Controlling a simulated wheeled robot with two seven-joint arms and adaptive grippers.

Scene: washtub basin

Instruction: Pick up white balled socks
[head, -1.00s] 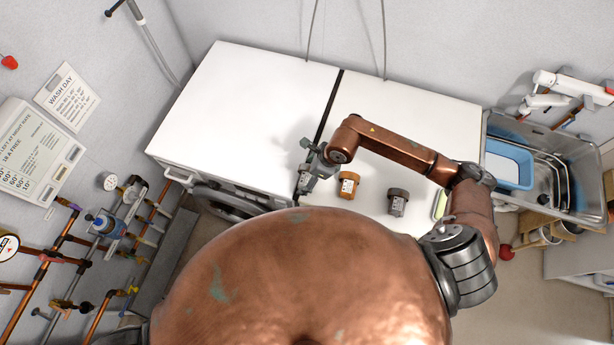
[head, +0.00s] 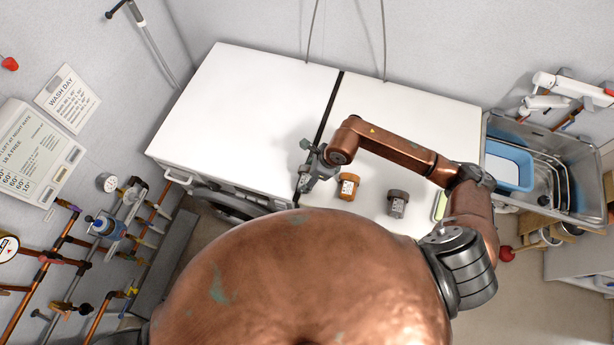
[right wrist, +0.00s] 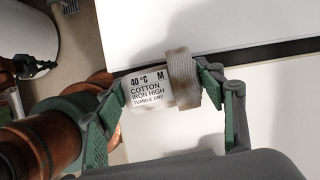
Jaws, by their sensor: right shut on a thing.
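The white balled socks (right wrist: 148,88) are a pale roll with a beige ribbed band and a printed care label. In the right wrist view they sit between the green-padded fingers of my right gripper (right wrist: 166,92), which is shut on them. In the head view my right gripper (head: 308,176) is low over the front edge of the white machine tops, near the dark gap. There the socks are mostly hidden by the fingers. I cannot tell if they still touch the surface. My left gripper is not in view.
An orange roll (head: 348,187) and a dark grey roll (head: 397,203), both labelled, stand just right of my right gripper. The left machine top (head: 245,110) is bare. A metal sink (head: 585,165) with a blue basin (head: 512,163) is at right. Pipes line the left wall.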

